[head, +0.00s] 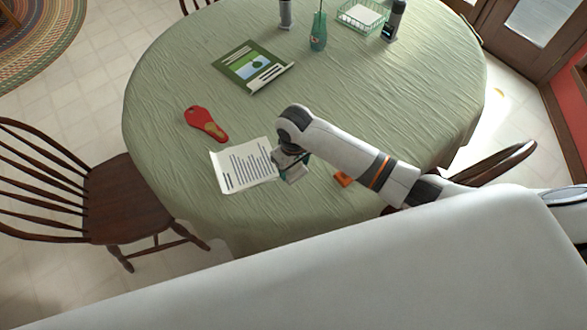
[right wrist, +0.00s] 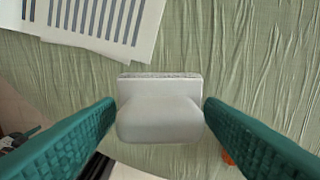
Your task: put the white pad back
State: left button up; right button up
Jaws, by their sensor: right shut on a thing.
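The white pad (right wrist: 160,118) is a pale block with a rounded grip and a speckled grey strip along its far edge. In the right wrist view it sits between the green fingers of my right gripper (right wrist: 160,106), which is shut on it. In the head view my right gripper (head: 291,166) is over the near part of the table, just right of a printed sheet. There the pad is mostly hidden by the gripper. I cannot tell whether the pad touches the cloth. My left gripper is not in view.
The round table (head: 330,100) has a green cloth. On it are the printed sheet (head: 243,167), a red object (head: 206,124), a green booklet (head: 250,66), an orange block (head: 343,179), a green bottle (head: 318,32) and a wire basket (head: 361,17) holding something white. The table's middle is clear.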

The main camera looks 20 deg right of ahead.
aim_at(293, 173)
jog(key=shift+f, duration=0.45)
notch_tip(293, 173, down, 3)
jog(key=shift+w+a+f, duration=0.1)
jog(key=shift+w, duration=0.05)
jog(key=shift+f, duration=0.1)
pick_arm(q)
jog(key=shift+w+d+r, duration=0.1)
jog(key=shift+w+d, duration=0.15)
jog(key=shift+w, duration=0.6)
pick_arm(e)
jog(key=o, duration=0.9)
jog(key=shift+f, duration=0.1)
notch_tip(293, 173, up, 12)
jog(key=shift+r, duration=0.15)
